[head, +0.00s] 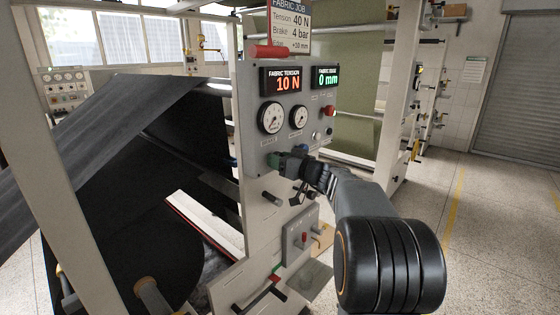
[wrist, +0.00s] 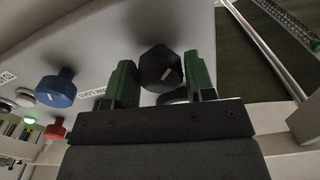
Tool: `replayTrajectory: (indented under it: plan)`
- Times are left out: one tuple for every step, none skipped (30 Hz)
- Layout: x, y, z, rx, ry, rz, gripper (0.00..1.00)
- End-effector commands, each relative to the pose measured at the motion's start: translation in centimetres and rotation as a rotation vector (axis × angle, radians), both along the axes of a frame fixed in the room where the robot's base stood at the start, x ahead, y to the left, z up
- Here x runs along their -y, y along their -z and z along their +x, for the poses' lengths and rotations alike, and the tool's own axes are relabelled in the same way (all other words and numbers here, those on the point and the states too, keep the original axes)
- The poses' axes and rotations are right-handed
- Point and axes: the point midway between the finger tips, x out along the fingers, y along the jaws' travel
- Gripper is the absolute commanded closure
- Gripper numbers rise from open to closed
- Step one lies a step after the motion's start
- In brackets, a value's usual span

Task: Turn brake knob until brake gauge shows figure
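The brake gauge (head: 271,117) is the left of two round dials on the grey panel (head: 255,155); its needle is too small to read surely. A sign (head: 291,28) above reads Tension 40 N, Brake 4 bar, Edge +10 mm. My gripper (head: 277,161) is at the panel, below the gauges. In the wrist view, its two green fingers (wrist: 161,78) stand on either side of a black knob (wrist: 160,66) with a pale mark. The fingers look very close to the knob's sides; whether they press on it is unclear. The gripper hides this knob in the head view.
A blue knob (wrist: 57,88) and a red knob (wrist: 55,128) are left of my gripper in the wrist view. Displays show fabric tension 10 N (head: 287,82) and fabric edge 0 mm (head: 326,78). A lower box with a red lever (head: 304,238) is beneath. Open floor lies right.

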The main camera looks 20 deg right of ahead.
Motion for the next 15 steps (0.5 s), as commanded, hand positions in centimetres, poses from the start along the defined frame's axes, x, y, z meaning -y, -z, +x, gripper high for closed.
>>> replayTrajectory:
  plan:
    - [0.01,-0.01,-0.01,0.0,0.0,0.0,0.55]
    - [0.01,-0.01,-0.01,0.0,0.0,0.0,0.58]
    - [0.01,-0.01,-0.01,0.0,0.0,0.0,0.62]
    - [0.01,-0.01,-0.01,0.0,0.0,0.0,0.65]
    - [0.01,-0.01,-0.02,0.0,0.0,0.0,0.68]
    - [0.01,-0.01,-0.02,0.0,0.0,0.0,0.72]
    - [0.01,-0.01,-0.02,0.0,0.0,0.0,0.74]
    - [0.01,-0.01,-0.02,0.0,0.0,0.0,0.77]
    - [0.01,-0.01,-0.02,0.0,0.0,0.0,0.8]
    - [0.01,-0.01,-0.02,0.0,0.0,0.0,0.8]
    - [0.01,0.0,-0.02,0.0,0.0,0.001,0.8]
    - [0.02,0.03,-0.03,-0.001,0.0,0.003,0.8]
    - [0.01,0.05,-0.03,-0.002,0.0,0.005,0.8]
    - [0.01,0.07,-0.03,-0.004,0.0,0.009,0.8]
    - [0.01,0.12,-0.03,-0.008,0.0,0.017,0.8]
